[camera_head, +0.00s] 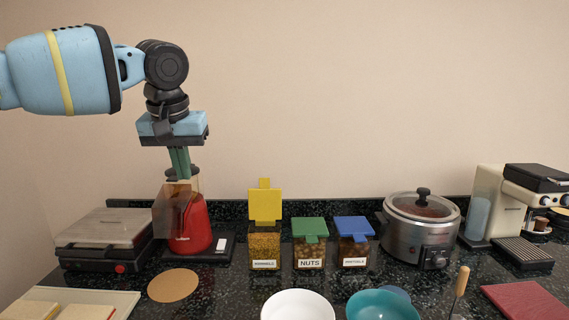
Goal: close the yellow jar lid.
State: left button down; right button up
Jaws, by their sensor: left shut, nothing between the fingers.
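The yellow jar lid (265,203) stands raised, tilted up at the back of its jar. Its clear jar (264,246) holds a golden grain-like filling and has a white label; it stands on the dark counter, left of two other jars. My left gripper (180,176) points down at the left, shut and empty, in front of or above a red appliance (186,226). It is left of the yellow lid and apart from it. My right gripper is not in view.
The nuts jar (308,250) with a green lid and a jar with a blue lid (354,226) stand to the right, both closed. A slow cooker (420,228), a coffee machine (490,205), a grill (105,238) and bowls (297,305) crowd the dark counter.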

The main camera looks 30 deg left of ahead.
aim_at(264, 202)
jog(key=i, duration=1)
